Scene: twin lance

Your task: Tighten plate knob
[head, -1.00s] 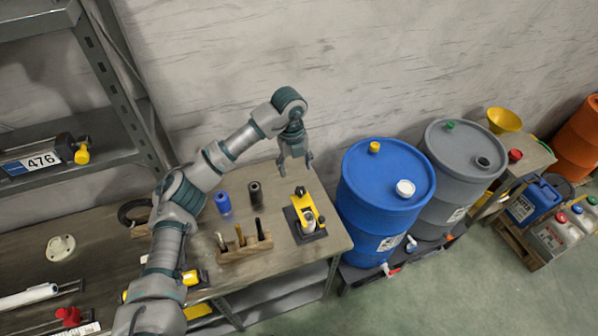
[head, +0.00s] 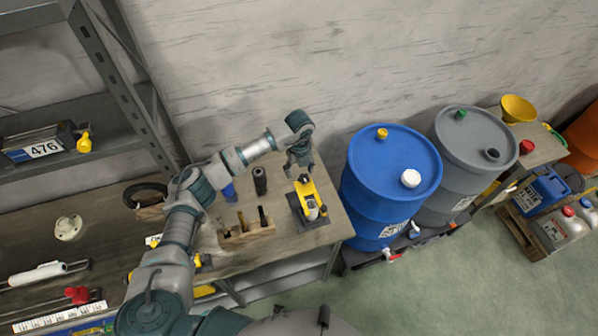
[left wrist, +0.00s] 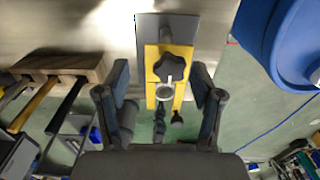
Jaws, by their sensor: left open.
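A yellow device on a dark grey plate (head: 322,222) stands near the bench's right end. Its black star-shaped plate knob (left wrist: 168,67) sits on the yellow body (left wrist: 152,62) in the left wrist view. A pale ring shows just below the knob there. My left gripper (head: 302,172) points down just above the far end of the device. In the left wrist view my left gripper (left wrist: 160,85) is open, with one finger on each side of the device and nothing between the pads that looks gripped. The knob is hard to make out in the head view. My right gripper is not in view.
A wooden block with upright tools (head: 246,234) stands left of the device, with a black cylinder (head: 260,181) and a partly hidden blue one behind. A blue drum (head: 390,180) stands close right of the bench. A shelf (head: 100,140) rises at left.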

